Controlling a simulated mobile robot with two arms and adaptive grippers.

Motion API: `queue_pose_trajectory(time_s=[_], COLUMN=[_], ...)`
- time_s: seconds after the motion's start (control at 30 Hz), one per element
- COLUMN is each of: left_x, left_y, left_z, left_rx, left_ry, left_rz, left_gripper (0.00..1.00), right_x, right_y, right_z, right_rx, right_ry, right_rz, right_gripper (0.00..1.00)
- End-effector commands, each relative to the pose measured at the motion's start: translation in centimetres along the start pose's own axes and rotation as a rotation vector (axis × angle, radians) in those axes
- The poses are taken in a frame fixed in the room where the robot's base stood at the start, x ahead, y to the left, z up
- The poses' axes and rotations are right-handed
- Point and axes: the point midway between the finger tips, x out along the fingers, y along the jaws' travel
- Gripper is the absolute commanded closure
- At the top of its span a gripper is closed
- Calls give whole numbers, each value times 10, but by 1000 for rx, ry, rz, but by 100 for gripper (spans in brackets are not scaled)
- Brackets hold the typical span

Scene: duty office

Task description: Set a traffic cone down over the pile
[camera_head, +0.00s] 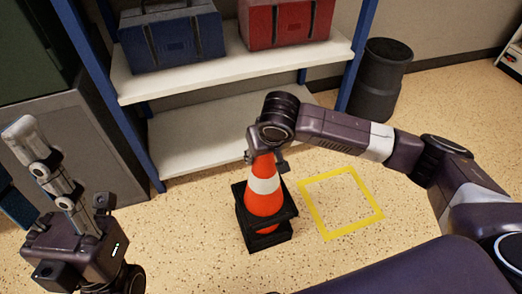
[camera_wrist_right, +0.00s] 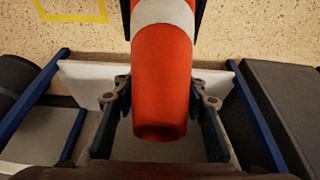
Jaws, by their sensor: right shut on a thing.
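My right gripper (camera_head: 268,160) is shut on the top of an orange traffic cone (camera_head: 264,197) with a white band and a black square base. The held cone is upright. The right wrist view shows its open tip (camera_wrist_right: 160,130) between the two fingers. Just under its base, a strip of orange and another black base (camera_head: 268,242) show, the pile on the floor. The held cone covers most of the pile. I cannot tell whether the two touch. My left gripper (camera_head: 50,165) is raised at the left, away from the cones; its finger opening is unclear.
A yellow square outline (camera_head: 341,232) on the floor right of the cones is empty. Behind stands a blue-framed shelf (camera_head: 190,145) with a blue case (camera_head: 172,40) and a red case (camera_head: 287,22). A dark bin (camera_head: 380,80) stands beside it. A grey cabinet (camera_head: 75,140) is at left.

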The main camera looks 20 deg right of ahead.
Motion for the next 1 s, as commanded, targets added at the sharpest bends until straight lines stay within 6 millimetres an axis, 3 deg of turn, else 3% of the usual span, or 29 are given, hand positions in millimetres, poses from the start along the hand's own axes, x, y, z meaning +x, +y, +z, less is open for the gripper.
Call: queue_pose_trajectory(time_s=[1.0], left_x=[-9], left_y=[0], left_z=[3], left_rx=[1], left_ry=[9], left_rz=[4], left_gripper=[60], right_x=[67], right_y=[-1], right_z=[27], right_rx=[1], right_ry=[3], right_rz=[-1], right_gripper=[100])
